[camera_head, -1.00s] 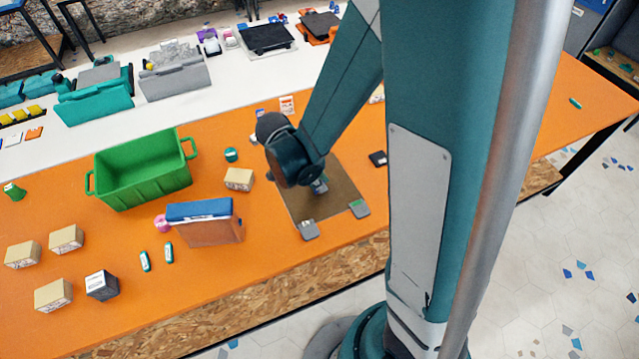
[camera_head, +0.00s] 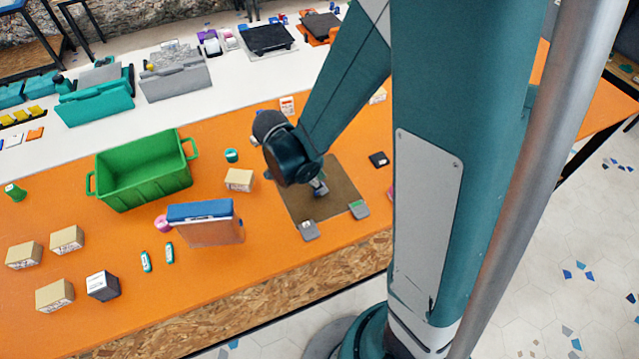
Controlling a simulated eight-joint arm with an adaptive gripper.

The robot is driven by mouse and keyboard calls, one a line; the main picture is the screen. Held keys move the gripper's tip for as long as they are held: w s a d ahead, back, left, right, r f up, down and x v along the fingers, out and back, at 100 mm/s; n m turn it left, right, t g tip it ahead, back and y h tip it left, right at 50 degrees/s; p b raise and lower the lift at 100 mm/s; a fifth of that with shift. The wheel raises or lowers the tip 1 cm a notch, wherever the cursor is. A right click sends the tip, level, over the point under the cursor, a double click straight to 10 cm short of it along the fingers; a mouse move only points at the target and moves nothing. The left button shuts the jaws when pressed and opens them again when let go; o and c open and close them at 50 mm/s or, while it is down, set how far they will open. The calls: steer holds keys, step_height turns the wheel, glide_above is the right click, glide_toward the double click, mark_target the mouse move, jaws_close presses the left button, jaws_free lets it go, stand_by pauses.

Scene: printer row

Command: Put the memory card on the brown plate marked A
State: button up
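A brown plate (camera_head: 345,185) lies flat on the orange table, partly hidden behind my arm; I cannot make out a letter on it. My gripper (camera_head: 320,189) points down over the plate. Its fingers are small and mostly covered by my wrist, so I cannot tell whether they are open or hold anything. Two small grey card-like pieces, one with a pale label (camera_head: 309,231) and one with a green patch (camera_head: 358,209), lie at the plate's front corners. A dark card-like piece (camera_head: 379,159) lies to the plate's right. I cannot tell which is the memory card.
A green crate (camera_head: 145,172) and a blue-topped brown box (camera_head: 212,232) stand left of the plate. A small cardboard box (camera_head: 239,180) is near its left edge. Several more boxes lie at left. A white table (camera_head: 215,90) with printers runs behind.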

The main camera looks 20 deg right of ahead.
steer(key=p+v, duration=0.2)
steer(key=v, duration=0.8)
steer(key=shift+r, duration=0.3)
stand_by(0.4)
steer(key=s+r+n+t+y, duration=0.2)
steer(key=s+r+n+t, duration=0.1)
steer(key=r+n, duration=0.5)
steer(key=s+d+r+n+t+y, duration=0.1)
steer(key=s+r+n+t, duration=0.3)
steer(key=r+n, duration=0.5)
steer(key=shift+s+d+n+y, duration=0.2)
steer(key=shift+s+n+y, duration=0.3)
steer(key=shift+s+y, duration=0.45)
steer(key=shift+s+r, duration=0.15)
stand_by(3.5)
